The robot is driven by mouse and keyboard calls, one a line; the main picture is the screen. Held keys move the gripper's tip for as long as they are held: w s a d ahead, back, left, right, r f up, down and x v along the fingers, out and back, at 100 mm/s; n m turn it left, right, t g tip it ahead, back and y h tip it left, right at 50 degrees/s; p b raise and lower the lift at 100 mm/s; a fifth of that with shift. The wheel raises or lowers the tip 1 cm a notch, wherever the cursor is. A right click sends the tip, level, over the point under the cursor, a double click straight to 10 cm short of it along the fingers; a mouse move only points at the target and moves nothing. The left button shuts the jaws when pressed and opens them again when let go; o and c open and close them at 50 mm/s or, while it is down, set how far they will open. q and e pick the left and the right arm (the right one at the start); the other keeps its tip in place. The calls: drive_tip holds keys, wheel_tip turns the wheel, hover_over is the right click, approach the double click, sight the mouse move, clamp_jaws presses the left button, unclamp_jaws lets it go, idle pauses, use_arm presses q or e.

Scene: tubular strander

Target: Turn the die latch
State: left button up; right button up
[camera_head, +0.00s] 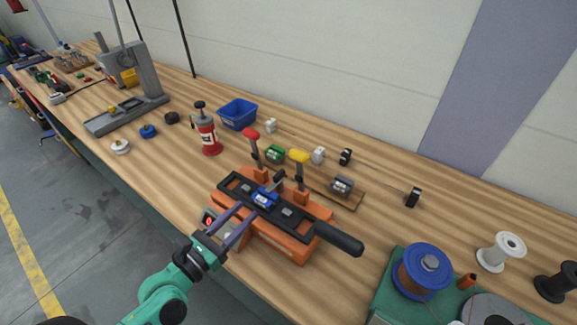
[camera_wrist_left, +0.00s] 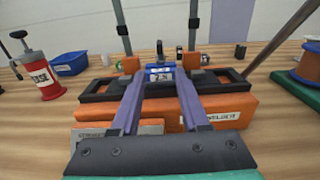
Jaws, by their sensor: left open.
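An orange die holder (camera_head: 290,245) stands on the wooden bench and also shows in the left wrist view (camera_wrist_left: 220,112). A black frame (camera_head: 235,185) with a thick black handle (camera_head: 338,239) sticking out right lies across its top. I cannot tell for certain which part is the die latch. A blue die block (camera_head: 264,199) sits mid-frame; its pale label shows in the left wrist view (camera_wrist_left: 160,72). My left gripper (camera_head: 248,209) is open, its two purple fingers pointing at the blue block from the front. Whether they touch it is unclear. My right gripper is out of view.
Levers with a red knob (camera_head: 251,133) and a yellow knob (camera_head: 299,156) stand upright behind the frame. Green (camera_head: 275,154) and grey (camera_head: 341,186) die blocks lie behind. A red grease can (camera_head: 208,136) and blue bin (camera_head: 238,113) are back left; a spool (camera_head: 424,268) is right.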

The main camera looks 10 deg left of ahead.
sight(274, 180)
use_arm(q)
drive_tip(key=shift+s+a+r+p, duration=0.1)
drive_tip(key=shift+a+r+p, duration=0.1)
drive_tip(key=shift+r+p, duration=0.45)
drive_tip(key=p+x, duration=0.1)
drive_tip(key=x, duration=0.2)
drive_tip(key=shift+w+d+r+p, duration=0.1)
drive_tip(key=shift+w+d+p, duration=0.1)
drive_tip(key=shift+p, duration=0.15)
drive_tip(key=x, duration=0.2)
drive_tip(key=p+x, duration=0.1)
drive_tip(key=x, duration=0.5)
drive_tip(key=shift+w+f+p, duration=0.2)
drive_tip(key=shift+f+p, duration=0.2)
drive_tip(key=shift+w+d, duration=0.15)
drive_tip(key=shift+w, duration=0.1)
drive_tip(key=shift+w+f, duration=0.1)
clamp_jaws()
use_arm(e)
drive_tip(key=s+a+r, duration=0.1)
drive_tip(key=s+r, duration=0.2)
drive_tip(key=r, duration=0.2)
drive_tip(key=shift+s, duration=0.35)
